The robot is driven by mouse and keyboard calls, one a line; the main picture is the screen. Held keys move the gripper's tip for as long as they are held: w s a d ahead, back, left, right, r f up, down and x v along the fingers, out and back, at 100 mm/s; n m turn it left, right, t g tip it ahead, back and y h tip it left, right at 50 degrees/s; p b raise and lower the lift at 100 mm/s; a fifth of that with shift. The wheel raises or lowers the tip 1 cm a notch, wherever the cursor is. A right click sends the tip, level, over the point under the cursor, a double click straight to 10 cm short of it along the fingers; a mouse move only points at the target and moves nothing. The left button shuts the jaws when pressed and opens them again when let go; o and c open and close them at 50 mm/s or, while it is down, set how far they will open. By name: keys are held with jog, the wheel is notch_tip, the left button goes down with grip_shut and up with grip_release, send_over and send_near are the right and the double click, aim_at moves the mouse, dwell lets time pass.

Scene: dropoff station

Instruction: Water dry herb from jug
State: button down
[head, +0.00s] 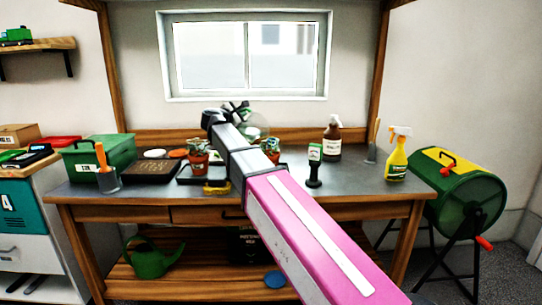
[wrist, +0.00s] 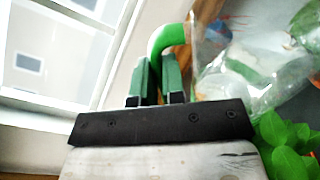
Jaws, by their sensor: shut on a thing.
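My gripper (head: 236,108) is raised above the back of the workbench (head: 345,183). In the wrist view, its jaws (wrist: 155,78) are shut on the green handle (wrist: 168,38) of a clear jug (wrist: 245,62). The jug (head: 256,127) shows partly behind my arm in the head view, off the bench and seemingly tilted. One potted herb (head: 198,158) stands left of my arm in a terracotta pot. Another potted herb (head: 270,148) is partly hidden by my arm. Green leaves (wrist: 285,145) show below the jug in the wrist view. I cannot tell whether water is flowing.
A brown bottle (head: 332,138), a yellow spray bottle (head: 397,155) and a small green-topped meter (head: 315,165) stand right of my arm. A seed tray (head: 153,171) and green bin (head: 97,158) are left. A window (head: 245,55) is behind. A watering can (head: 152,258) sits below.

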jog(key=shift+d+r+m, duration=0.1)
jog(key=shift+d+m, duration=0.05)
jog(key=shift+m, duration=0.15)
jog(key=shift+a+p, duration=0.2)
jog(key=shift+p, duration=0.1)
jog(key=shift+a+p, duration=0.1)
jog(key=shift+p, duration=0.3)
jog(key=shift+s+m, duration=0.2)
jog(key=shift+m, duration=0.1)
